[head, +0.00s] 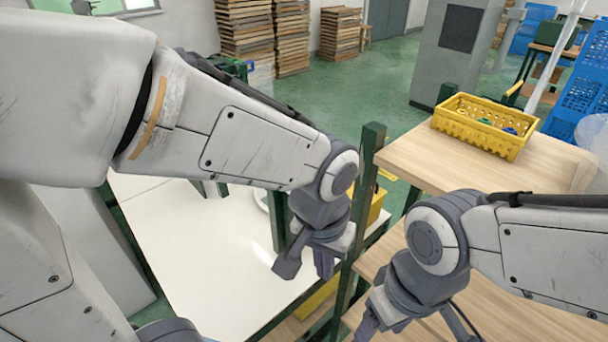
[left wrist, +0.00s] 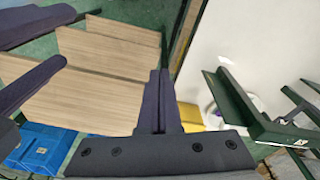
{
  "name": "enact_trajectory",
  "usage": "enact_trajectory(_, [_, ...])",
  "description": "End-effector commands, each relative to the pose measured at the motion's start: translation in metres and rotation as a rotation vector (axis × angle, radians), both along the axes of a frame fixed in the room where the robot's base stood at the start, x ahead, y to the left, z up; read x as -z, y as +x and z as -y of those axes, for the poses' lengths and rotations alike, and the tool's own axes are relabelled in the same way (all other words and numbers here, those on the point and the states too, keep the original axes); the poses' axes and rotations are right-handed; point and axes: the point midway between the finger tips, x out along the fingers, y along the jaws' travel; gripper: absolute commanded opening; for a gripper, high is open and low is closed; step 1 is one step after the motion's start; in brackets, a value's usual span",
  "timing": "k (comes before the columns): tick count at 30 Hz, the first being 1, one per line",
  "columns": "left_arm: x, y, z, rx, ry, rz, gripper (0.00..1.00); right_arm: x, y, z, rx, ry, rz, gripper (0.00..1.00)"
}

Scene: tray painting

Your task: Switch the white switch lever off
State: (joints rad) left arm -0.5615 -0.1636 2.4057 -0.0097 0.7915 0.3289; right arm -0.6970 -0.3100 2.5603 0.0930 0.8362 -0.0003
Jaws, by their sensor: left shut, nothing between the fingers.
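I cannot make out the white switch lever in either view. My left gripper (head: 306,268) hangs beside a dark green post, over the right side of a white tabletop (head: 205,255) in the head view. Its two fingers also show pressed together in the left wrist view (left wrist: 161,100), shut with nothing between them. My right gripper (head: 412,322) is low over the wooden shelf, and its fingertips run towards the bottom edge of the head view.
Dark green posts (head: 366,165) stand between the white tabletop and the wooden shelves (head: 415,158). A yellow crate (head: 478,138) with small coloured items stands on the upper shelf. Stacked wooden boards (head: 245,32) and a grey cabinet (head: 445,75) stand behind, with open green floor between.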

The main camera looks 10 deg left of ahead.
Motion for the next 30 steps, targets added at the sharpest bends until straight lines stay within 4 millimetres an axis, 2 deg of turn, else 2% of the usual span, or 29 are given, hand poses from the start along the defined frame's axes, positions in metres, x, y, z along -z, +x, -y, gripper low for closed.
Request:
enact_trajectory(1, [-0.019,0.032,-0.006,-0.143,0.005,0.023,0.00,-0.018,0.000,0.000,0.000,0.000,0.000,0.72])
enact_trajectory(6, [-0.045,0.131,-0.040,-0.642,-0.009,0.122,0.00,-0.045,0.000,0.000,0.000,0.001,0.001,0.72])
enact_trajectory(9, [-0.054,0.176,-0.065,-0.878,-0.029,0.175,0.00,-0.057,0.000,0.000,0.000,0.001,0.001,0.72])
enact_trajectory(12, [-0.058,0.207,-0.087,-1.047,-0.048,0.217,0.00,-0.064,0.000,0.000,0.000,0.001,0.001,0.72])
enact_trajectory(15, [-0.059,0.224,-0.100,-1.146,-0.064,0.243,0.00,-0.067,0.000,0.000,0.000,0.000,0.000,0.72])
enact_trajectory(18, [-0.059,0.230,-0.105,-1.185,-0.071,0.253,0.00,-0.067,0.000,0.000,0.000,0.000,0.000,0.72])
enact_trajectory(30, [-0.054,0.231,-0.105,-1.187,-0.070,0.252,0.00,-0.068,0.000,0.000,0.000,0.000,0.000,0.72])
